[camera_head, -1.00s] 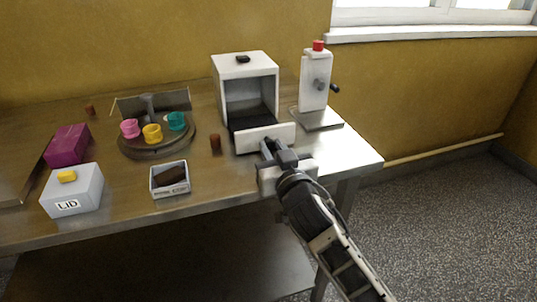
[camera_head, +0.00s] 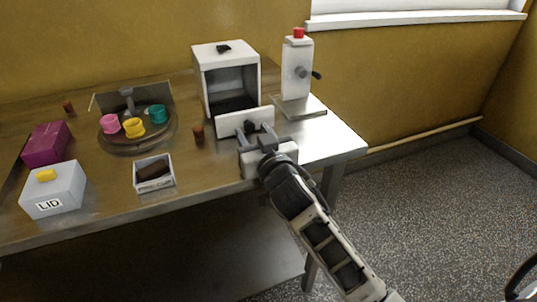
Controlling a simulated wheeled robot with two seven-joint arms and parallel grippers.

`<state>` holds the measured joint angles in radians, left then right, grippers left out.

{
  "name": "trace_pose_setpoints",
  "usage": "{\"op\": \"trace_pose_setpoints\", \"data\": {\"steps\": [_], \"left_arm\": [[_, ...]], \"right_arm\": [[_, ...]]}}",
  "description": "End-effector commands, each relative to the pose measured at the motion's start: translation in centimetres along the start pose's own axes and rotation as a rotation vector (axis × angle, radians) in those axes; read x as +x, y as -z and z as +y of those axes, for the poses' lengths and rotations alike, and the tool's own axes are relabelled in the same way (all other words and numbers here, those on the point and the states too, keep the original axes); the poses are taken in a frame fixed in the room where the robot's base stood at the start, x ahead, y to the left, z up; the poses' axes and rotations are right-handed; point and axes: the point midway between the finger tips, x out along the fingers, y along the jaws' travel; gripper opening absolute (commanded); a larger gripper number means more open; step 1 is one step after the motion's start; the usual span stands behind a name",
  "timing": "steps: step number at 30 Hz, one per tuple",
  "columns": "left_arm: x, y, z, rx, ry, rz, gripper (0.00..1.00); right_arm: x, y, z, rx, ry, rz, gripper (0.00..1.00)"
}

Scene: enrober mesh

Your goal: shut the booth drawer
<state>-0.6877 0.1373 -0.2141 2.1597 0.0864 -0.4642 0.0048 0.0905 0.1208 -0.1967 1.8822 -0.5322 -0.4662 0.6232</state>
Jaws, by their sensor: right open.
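The white booth (camera_head: 225,52) stands at the back of the table with an open, dark front. Its drawer (camera_head: 228,122) is pulled out toward me, showing a white front panel and a dark inside. A small dark knob or handle (camera_head: 251,127) shows at the right part of the panel. My right gripper (camera_head: 256,134) is open right in front of the panel, its fingers pointing at it, one on each side of the knob. I cannot tell whether they touch the panel. My left gripper is out of view.
A white stand with a red top (camera_head: 297,68) and side crank is right of the booth. A brown cylinder (camera_head: 198,135) stands left of the drawer. A small box (camera_head: 154,184), a round turntable with colored cups (camera_head: 115,147) and a LID box (camera_head: 52,187) lie further left.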

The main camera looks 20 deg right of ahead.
Motion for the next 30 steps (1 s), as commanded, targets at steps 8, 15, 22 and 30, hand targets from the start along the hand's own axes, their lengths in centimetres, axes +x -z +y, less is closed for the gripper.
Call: {"op": "trace_pose_setpoints", "data": {"steps": [8,15,22,30], "left_arm": [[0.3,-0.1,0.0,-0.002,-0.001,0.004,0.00],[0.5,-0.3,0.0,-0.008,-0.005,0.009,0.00],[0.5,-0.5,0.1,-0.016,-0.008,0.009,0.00],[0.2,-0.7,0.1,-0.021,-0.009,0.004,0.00]], "right_arm": [[-6.3,-0.2,0.0,0.004,0.000,-0.004,0.44],[-11.8,-0.2,0.0,0.003,-0.001,-0.004,0.44],[-14.4,0.0,0.0,0.001,-0.001,0.000,0.44],[-14.8,0.1,0.0,0.000,-0.001,0.001,0.44]]}}
